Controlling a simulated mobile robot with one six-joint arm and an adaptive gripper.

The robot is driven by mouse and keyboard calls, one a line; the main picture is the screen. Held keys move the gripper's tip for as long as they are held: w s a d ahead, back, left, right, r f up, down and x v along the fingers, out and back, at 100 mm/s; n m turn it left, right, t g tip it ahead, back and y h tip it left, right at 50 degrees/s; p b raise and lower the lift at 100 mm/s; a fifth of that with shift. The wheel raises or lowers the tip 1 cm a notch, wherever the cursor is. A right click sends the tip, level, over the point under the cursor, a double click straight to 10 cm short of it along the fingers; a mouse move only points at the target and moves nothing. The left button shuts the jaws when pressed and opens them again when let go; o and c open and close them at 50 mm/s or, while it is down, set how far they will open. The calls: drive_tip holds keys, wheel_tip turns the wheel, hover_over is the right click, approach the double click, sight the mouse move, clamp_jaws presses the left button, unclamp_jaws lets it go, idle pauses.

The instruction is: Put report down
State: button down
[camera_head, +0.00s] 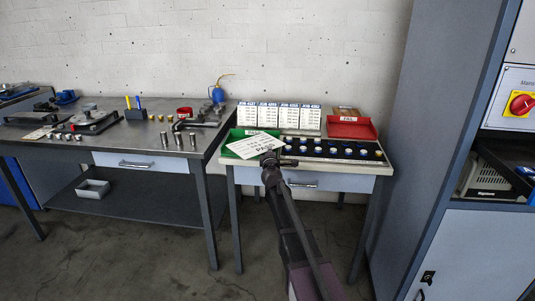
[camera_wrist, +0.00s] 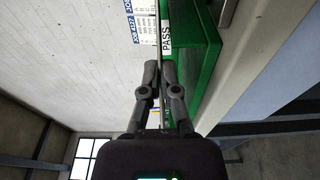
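The report, a white printed card (camera_head: 255,145), is in my gripper (camera_head: 271,160). In the head view it is tilted and covers part of the green tray (camera_head: 232,135). In the wrist view the fingers (camera_wrist: 160,70) are nearly together, with the report seen as a thin edge (camera_wrist: 159,50) between them. The green tray (camera_wrist: 195,60) with its PASS label is close beside the fingers there. I cannot tell whether the report touches the tray.
A red tray (camera_head: 352,127) stands at the right of the small table. Several job cards (camera_head: 279,115) stand at the back. A dark rack (camera_head: 335,150) with several small parts lies in front. The workbench (camera_head: 115,145) with tools is at left, a grey cabinet (camera_head: 440,130) at right.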

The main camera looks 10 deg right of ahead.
drive_tip(key=shift+f+b, duration=0.45)
drive_tip(key=shift+b, duration=0.05)
drive_tip(key=c, duration=0.8)
unclamp_jaws()
drive_tip(key=shift+r, duration=0.1)
drive_tip(key=shift+r+p, duration=0.55)
drive_tip(key=shift+p, duration=0.1)
drive_tip(key=s+a, duration=0.2)
drive_tip(key=s, duration=1)
drive_tip(key=shift+f, duration=0.2)
drive_tip(key=shift+w, duration=0.1)
drive_tip(key=shift+d, duration=0.1)
